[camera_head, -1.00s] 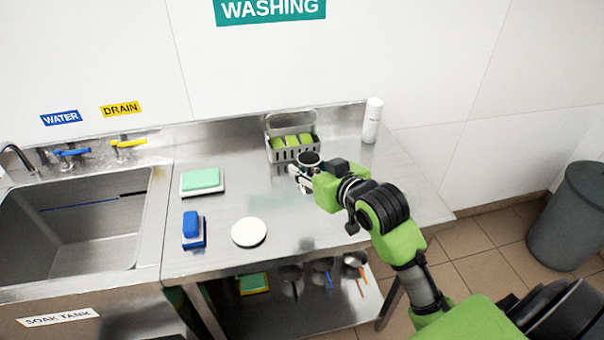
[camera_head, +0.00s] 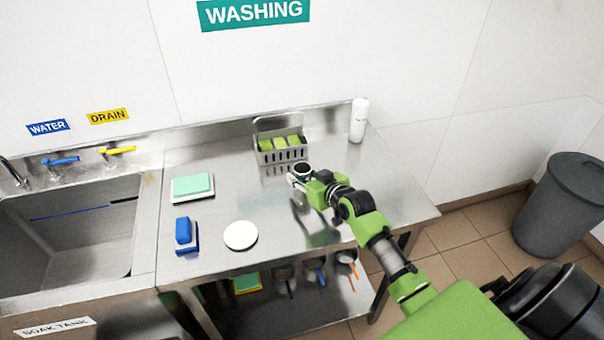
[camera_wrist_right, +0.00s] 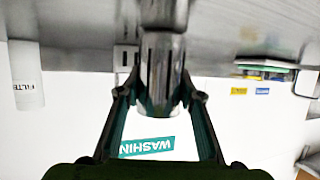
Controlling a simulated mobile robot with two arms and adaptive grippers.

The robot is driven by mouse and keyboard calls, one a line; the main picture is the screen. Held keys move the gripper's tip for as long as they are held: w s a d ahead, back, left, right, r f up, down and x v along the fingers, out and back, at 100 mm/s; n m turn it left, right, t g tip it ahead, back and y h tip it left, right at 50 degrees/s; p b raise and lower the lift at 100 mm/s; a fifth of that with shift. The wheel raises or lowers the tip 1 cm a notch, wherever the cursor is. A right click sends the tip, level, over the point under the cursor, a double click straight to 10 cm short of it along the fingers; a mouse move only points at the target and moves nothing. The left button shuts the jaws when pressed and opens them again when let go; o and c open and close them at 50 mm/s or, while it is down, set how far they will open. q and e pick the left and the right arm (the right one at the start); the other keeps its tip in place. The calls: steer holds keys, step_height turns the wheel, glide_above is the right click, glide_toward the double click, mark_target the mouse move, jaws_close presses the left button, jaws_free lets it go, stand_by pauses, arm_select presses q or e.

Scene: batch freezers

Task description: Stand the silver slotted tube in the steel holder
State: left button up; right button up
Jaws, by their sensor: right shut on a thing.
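The silver slotted tube (camera_wrist_right: 162,65) is between the fingers of my right gripper (camera_wrist_right: 160,100) in the right wrist view. In the head view the tube (camera_head: 303,170) shows a round, dark open top and looks roughly upright. My right gripper (camera_head: 299,181) is shut on it, in front of the steel holder. That holder (camera_head: 282,155) is a slotted grey rack with a raised back frame, at the back of the steel table. Several green blocks (camera_head: 281,143) sit in it. The tube looks apart from the holder; its lower end is hidden in the head view. My left gripper is out of view.
A white bottle (camera_head: 359,121) stands right of the holder. A green sponge (camera_head: 193,184), a blue brush (camera_head: 184,232) and a white disc (camera_head: 241,235) lie on the left of the table (camera_head: 225,165). A sink (camera_head: 70,230) adjoins on the left.

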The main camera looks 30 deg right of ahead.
steer(key=shift+f, duration=0.15)
steer(key=o, duration=1.2)
